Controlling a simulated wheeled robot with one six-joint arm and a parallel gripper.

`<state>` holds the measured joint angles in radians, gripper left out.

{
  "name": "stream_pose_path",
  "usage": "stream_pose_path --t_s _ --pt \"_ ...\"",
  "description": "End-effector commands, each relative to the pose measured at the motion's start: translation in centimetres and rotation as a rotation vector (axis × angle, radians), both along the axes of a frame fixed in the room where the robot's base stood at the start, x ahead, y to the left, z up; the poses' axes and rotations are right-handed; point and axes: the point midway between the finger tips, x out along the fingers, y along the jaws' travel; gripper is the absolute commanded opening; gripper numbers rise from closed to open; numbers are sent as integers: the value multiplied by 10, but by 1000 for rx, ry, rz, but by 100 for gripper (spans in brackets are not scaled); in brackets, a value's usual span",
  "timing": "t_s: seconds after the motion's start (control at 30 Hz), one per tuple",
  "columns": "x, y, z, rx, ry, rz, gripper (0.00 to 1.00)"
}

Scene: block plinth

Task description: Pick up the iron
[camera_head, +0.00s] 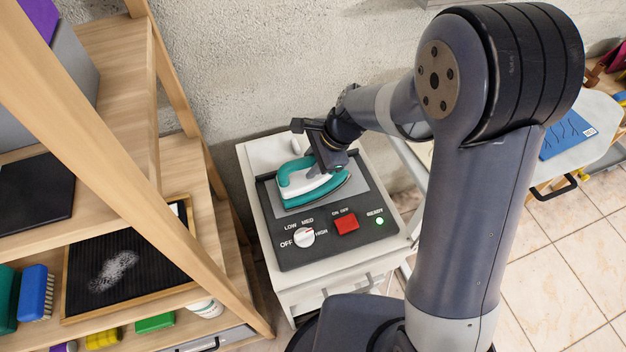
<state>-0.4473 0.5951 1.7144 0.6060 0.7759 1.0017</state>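The iron (301,184) is teal and white. It rests on the grey plate of a black control panel (290,250) on top of a white cabinet (262,155). My gripper (318,168) is at the iron's upper right side, over or against its handle. The gripper's body hides part of the iron's back. The fingertips are small and partly hidden, so I cannot tell whether they are closed on the handle.
A wooden shelf (160,195) with brushes and a black tray (125,265) stands at left. The panel has a white dial (304,237), a red switch (346,223) and a lit green light (379,221). An ironing board (590,135) is at right. A wall stands behind.

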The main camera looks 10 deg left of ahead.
Motion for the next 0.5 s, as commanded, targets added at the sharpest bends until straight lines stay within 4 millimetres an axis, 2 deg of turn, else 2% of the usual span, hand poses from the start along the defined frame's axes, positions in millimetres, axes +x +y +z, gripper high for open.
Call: stream_pose_path --t_s 0.03,0.27,0.5 --pt "0 0 0 0 0 0 18" --pt "0 0 0 0 0 0 0" --pt "0 0 0 0 0 0 0"
